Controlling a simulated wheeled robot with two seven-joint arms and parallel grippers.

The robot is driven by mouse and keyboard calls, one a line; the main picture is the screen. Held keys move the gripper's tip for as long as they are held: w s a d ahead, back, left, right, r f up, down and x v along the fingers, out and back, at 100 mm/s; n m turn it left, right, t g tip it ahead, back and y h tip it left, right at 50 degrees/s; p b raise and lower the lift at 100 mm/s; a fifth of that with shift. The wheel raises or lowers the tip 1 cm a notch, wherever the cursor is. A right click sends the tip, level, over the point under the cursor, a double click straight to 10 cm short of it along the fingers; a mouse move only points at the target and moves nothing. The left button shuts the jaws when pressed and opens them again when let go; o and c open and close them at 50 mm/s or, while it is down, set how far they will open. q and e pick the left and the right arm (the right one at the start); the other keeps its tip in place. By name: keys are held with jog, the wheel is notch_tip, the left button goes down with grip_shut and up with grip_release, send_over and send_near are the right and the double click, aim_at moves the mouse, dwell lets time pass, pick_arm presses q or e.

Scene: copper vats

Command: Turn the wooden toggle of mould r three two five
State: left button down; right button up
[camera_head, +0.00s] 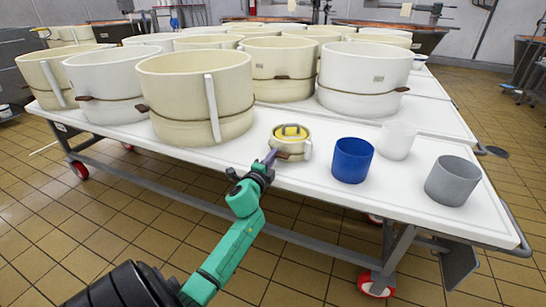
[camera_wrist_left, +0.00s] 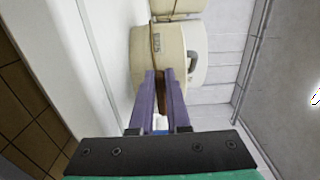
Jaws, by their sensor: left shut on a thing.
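A small cream mould (camera_head: 305,148) with a yellow piece (camera_head: 291,132) in its top stands near the table's front edge. A brown band with a wooden toggle (camera_head: 283,155) runs round its side. My left gripper (camera_head: 271,157) reaches it from the front. In the left wrist view, the mould (camera_wrist_left: 143,75) fills the middle, with a small label plate (camera_wrist_left: 157,43) too small to read. There the purple fingers of my left gripper (camera_wrist_left: 162,88) are shut on the wooden toggle (camera_wrist_left: 161,100), which is partly hidden between them. My right gripper is not in view.
A blue cup (camera_head: 352,160), a white cup (camera_head: 398,140) and a grey cup (camera_head: 453,181) stand right of the small mould. A large cream mould (camera_head: 180,85) stands behind it to the left. Several other large moulds fill the white table (camera_head: 90,128).

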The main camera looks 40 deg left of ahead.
pick_arm(q)
jog(key=c, duration=0.9)
grip_release()
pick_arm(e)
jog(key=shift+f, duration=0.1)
pick_arm(q)
jog(key=shift+s+d, duration=0.15)
jog(key=shift+s, duration=0.1)
jog(key=p+v, duration=0.2)
jog(key=v, duration=1.2)
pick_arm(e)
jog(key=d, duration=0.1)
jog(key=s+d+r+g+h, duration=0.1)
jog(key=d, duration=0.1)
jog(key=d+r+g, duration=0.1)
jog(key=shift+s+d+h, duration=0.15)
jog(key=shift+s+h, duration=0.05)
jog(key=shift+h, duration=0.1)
